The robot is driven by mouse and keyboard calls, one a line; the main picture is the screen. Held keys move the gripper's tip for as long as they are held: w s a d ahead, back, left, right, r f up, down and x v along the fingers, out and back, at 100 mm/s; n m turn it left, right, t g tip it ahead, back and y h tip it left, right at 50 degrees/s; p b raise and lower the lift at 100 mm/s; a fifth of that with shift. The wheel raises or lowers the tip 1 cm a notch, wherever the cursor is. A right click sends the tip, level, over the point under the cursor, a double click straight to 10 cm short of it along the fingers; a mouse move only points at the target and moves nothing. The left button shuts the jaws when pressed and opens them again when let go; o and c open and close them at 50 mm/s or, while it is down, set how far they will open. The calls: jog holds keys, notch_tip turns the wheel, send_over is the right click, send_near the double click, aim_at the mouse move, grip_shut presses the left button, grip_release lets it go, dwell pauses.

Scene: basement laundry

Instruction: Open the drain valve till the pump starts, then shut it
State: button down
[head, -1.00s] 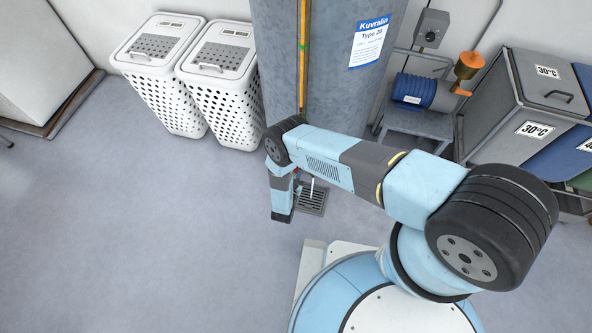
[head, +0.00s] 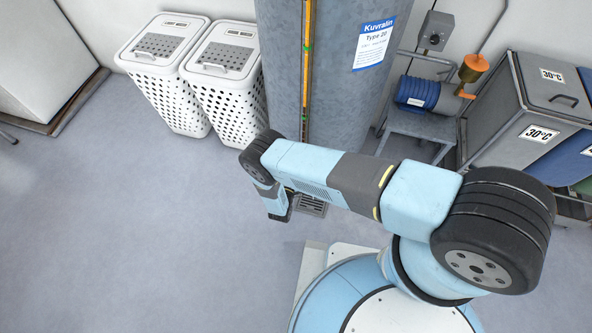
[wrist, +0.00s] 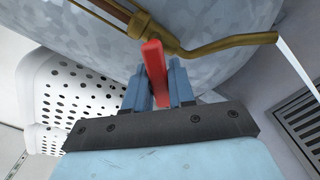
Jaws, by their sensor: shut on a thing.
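My gripper (wrist: 158,78) is shut on the red valve lever (wrist: 153,60), which stands between its two blue fingers in the wrist view. Behind the lever is the brass valve body (wrist: 146,28) on the underside of the grey tank, with a brass spout (wrist: 235,42) reaching right. A thin white stream (wrist: 298,62) runs down from the spout's end. In the head view my arm hides the valve and lever. The grey tank (head: 345,90) carries an upright orange sight tube (head: 308,70) with green marks. The blue pump (head: 417,93) sits on a stand; I cannot tell whether it runs.
A dark floor grate (head: 312,207) lies below the tank, partly behind my arm, and also shows in the wrist view (wrist: 300,112). Two white laundry baskets (head: 222,95) stand left of the tank. Labelled bins (head: 535,110) stand right. The floor at left is clear.

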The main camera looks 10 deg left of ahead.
jog(key=m, duration=0.3)
jog(key=r+m, duration=0.1)
jog(key=shift+a+m, duration=0.3)
jog(key=shift+w+r+m, duration=0.1)
jog(key=shift+r+m, duration=0.15)
jog(key=shift+m, duration=0.75)
jog(key=shift+r+m, duration=0.2)
jog(key=shift+m, duration=0.8)
jog(key=shift+d+m, duration=0.15)
jog(key=shift+m, duration=0.15)
jog(key=c, duration=1.3)
grip_release()
jog(key=shift+c, duration=0.2)
jog(key=o, duration=0.3)
jog(key=s+a, duration=0.1)
jog(key=s, duration=1.2)
jog(key=shift+s+a, duration=0.2)
jog(key=shift+s, duration=0.2)
